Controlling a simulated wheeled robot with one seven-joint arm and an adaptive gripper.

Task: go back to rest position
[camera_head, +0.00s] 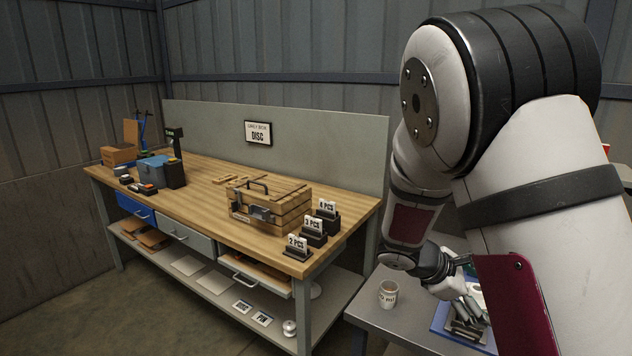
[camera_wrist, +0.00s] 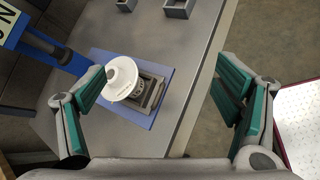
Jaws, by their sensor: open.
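My arm fills the right side of the head view and bends down to a grey side table. My gripper (camera_wrist: 160,100) is open in the wrist view, with its green-padded fingers wide apart and nothing between the pads. Beyond the fingers, a white round disc piece (camera_wrist: 122,78) sits on a dark metal fixture (camera_wrist: 152,92) on a blue base plate (camera_wrist: 165,73). The gripper appears apart from the disc. In the head view my gripper is small and partly hidden behind my arm, near the fixture (camera_head: 466,325).
A cup (camera_head: 388,294) stands on the grey side table (camera_head: 408,325). Small grey trays (camera_wrist: 180,8) lie at its far edge. A wooden workbench (camera_head: 205,195) holds a wooden case (camera_head: 270,205), numbered card stands (camera_head: 313,232) and a blue box (camera_head: 152,168). Open floor lies at front left.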

